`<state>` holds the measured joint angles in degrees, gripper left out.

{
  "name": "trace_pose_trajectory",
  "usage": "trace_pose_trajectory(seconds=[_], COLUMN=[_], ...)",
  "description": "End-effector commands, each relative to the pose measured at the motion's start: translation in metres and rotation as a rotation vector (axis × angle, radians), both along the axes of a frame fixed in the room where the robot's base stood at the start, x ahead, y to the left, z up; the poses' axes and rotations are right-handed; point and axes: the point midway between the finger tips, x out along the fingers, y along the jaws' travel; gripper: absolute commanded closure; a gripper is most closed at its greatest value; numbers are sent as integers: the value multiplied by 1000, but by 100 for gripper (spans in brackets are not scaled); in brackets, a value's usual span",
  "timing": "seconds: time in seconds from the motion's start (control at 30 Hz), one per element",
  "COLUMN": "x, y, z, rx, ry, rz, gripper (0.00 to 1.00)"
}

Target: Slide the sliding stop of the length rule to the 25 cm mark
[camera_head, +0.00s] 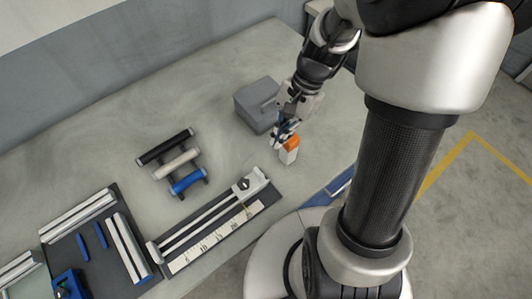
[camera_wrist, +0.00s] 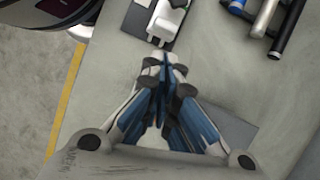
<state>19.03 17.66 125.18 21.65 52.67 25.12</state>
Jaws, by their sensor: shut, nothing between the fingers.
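The length rule (camera_head: 176,238) lies on the table, a dark base with two pale rails and a white number scale (camera_head: 215,239). A pale block with a dark knob, which looks like the sliding stop (camera_head: 250,184), sits at its far right end. It also shows at the top of the wrist view (camera_wrist: 167,21). Its exact reading is too small to tell. My gripper (camera_head: 282,140) is shut and empty, above the table to the upper right of the stop and apart from it. In the wrist view my gripper (camera_wrist: 165,63) has its blue-sided fingers together, pointing towards the rule's end.
A dark tray (camera_head: 85,269) with bars is farther left. Table is clear between rollers and box.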

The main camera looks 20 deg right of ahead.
Motion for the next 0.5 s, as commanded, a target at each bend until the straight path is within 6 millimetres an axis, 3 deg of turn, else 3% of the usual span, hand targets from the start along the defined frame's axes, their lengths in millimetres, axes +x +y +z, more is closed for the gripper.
trace_pose_trajectory(seconds=[0.1, 0.27, 0.5], x=[-4, -5, -10], y=[-4, -3, 11], z=[-1, -7, -45], rx=[-14, -21, -21], ry=[54, 77, 78], rz=[-141, -203, -199], gripper=[100, 100, 100])
